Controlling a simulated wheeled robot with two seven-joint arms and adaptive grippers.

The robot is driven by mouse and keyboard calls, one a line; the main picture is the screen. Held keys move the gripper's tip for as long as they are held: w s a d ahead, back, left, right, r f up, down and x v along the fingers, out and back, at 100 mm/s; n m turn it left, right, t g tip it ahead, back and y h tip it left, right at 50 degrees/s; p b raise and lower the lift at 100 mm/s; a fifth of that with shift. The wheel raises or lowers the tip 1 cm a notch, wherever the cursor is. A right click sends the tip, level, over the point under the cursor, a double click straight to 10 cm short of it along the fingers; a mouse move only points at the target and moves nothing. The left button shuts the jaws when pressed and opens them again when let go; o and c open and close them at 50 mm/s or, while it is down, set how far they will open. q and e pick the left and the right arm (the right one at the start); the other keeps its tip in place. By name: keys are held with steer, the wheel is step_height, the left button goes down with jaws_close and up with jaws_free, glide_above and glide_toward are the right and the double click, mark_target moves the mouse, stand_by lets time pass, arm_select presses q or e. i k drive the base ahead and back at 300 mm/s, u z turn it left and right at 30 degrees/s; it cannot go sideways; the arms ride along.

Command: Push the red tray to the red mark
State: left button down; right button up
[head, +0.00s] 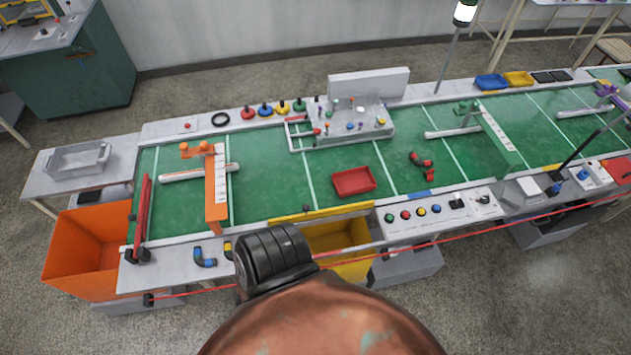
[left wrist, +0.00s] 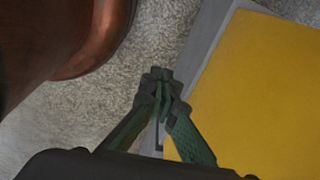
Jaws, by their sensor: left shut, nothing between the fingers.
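The red tray (head: 354,181) is a small, shallow, open box. It sits on the green belt surface (head: 270,180) near the middle of the head view, behind the yellow bin, and looks empty. I cannot pick out the red mark for certain. In the left wrist view my left gripper (left wrist: 162,88) is shut and empty, its fingertips together beside a yellow surface with a grey edge (left wrist: 260,90). My left gripper does not show in the head view, and nothing of mine touches the tray there. My right gripper is in neither view.
An orange gate (head: 216,185) and a red bar (head: 143,210) stand at the left of the belt. A yellow bin (head: 345,265) and button panel (head: 435,215) line the front.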

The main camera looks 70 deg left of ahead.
mark_target(347, 183)
steer(key=u, duration=0.9)
steer(key=i, duration=0.35)
steer(key=u, duration=0.05)
